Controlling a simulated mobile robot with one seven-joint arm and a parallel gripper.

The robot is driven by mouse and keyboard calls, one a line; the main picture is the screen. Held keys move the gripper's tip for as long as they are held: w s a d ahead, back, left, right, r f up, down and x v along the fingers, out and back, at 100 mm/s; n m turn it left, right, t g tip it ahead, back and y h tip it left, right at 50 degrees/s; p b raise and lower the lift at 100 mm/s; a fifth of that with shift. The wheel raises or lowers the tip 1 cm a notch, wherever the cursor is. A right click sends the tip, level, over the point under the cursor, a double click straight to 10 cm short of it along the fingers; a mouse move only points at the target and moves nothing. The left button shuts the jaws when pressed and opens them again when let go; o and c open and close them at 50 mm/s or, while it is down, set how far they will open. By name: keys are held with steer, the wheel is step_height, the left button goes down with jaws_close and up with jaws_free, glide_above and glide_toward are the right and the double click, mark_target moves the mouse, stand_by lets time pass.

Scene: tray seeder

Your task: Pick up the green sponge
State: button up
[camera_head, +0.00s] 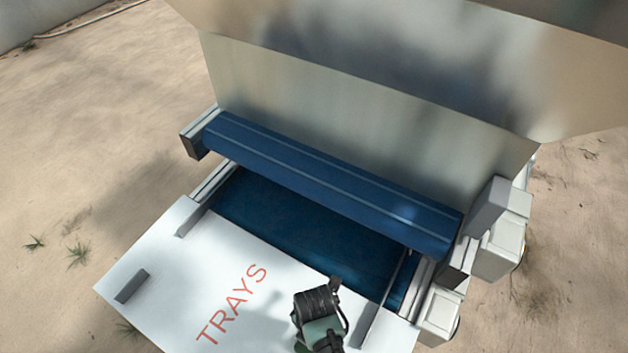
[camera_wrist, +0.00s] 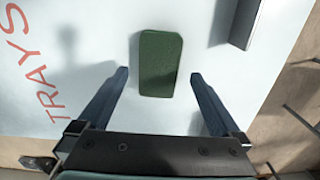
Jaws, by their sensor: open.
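The green sponge (camera_wrist: 160,58) is a dark green rounded rectangle lying flat on the white board marked TRAYS (camera_wrist: 85,25). My gripper (camera_wrist: 159,76) is open in the wrist view. Its two blue-grey fingers point toward the sponge, one to its left and one to its right, with a gap on each side. The fingertips reach about the level of the sponge's middle in the picture; their height above the board is hard to tell. In the head view my wrist (camera_head: 318,312) is over the board's right part, and I cannot make out the sponge there.
A blue roller (camera_head: 330,185) spans the machine behind the board, with a dark blue belt (camera_head: 300,232) below it. Low grey rails (camera_head: 375,318) and a small grey block (camera_head: 131,286) stand on the board. A large metal hopper (camera_head: 350,90) rises behind.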

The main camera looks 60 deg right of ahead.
steer(key=shift+w+f, duration=0.1)
steer(key=shift+f, duration=1.45)
steer(key=shift+c, duration=0.2)
steer(key=c, duration=1.3)
steer(key=shift+r, duration=0.1)
step_height(320, 180, up, 10)
